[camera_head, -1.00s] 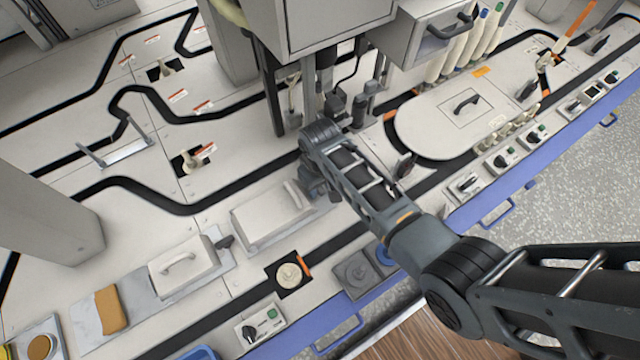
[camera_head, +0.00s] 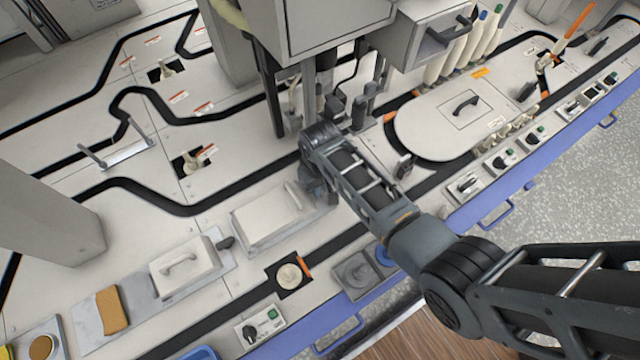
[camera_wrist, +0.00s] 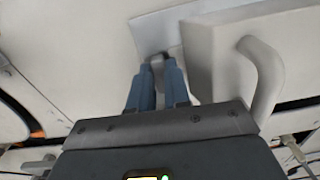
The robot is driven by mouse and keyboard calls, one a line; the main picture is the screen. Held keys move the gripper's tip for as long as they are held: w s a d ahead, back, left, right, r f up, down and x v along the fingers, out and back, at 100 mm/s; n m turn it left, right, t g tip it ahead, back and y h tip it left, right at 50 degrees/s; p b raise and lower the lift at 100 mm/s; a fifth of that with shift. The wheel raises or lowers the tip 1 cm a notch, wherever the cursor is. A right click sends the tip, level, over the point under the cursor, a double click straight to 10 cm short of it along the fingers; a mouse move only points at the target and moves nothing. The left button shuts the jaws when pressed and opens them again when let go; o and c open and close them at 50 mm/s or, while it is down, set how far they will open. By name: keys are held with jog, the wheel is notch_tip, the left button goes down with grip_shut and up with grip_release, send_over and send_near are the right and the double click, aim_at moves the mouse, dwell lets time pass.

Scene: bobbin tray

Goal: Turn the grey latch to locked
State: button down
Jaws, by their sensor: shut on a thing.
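The grey latch (camera_wrist: 157,62) shows in the wrist view as a small grey piece beside a pale box with a curved handle. My gripper (camera_wrist: 158,72) is shut on it, with the two blue-grey fingers close on either side. In the head view my gripper (camera_head: 322,192) is at the right end of the white lidded box (camera_head: 262,228). My arm hides the latch there, so its turn angle cannot be told.
A second white box (camera_head: 176,270) with a dark latch (camera_head: 224,243) stands to the left. A round knob (camera_head: 289,276) and a switch box (camera_head: 262,326) lie near the front edge. Machine columns (camera_head: 310,90) stand close behind my arm.

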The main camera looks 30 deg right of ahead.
jog(key=m+p, duration=0.2)
jog(key=m, duration=0.2)
jog(key=shift+a+r, duration=0.1)
jog(key=shift+r, duration=0.05)
jog(key=m+p, duration=0.2)
jog(key=m, duration=0.2)
jog(key=shift+w+a, duration=0.1)
jog(key=m+p, duration=0.1)
jog(key=m, duration=0.4)
jog(key=shift+w, duration=0.1)
jog(key=shift+m+p, duration=0.3)
jog(key=shift+m, duration=1.8)
jog(key=shift+w, duration=0.1)
jog(key=c, duration=1.1)
grip_release()
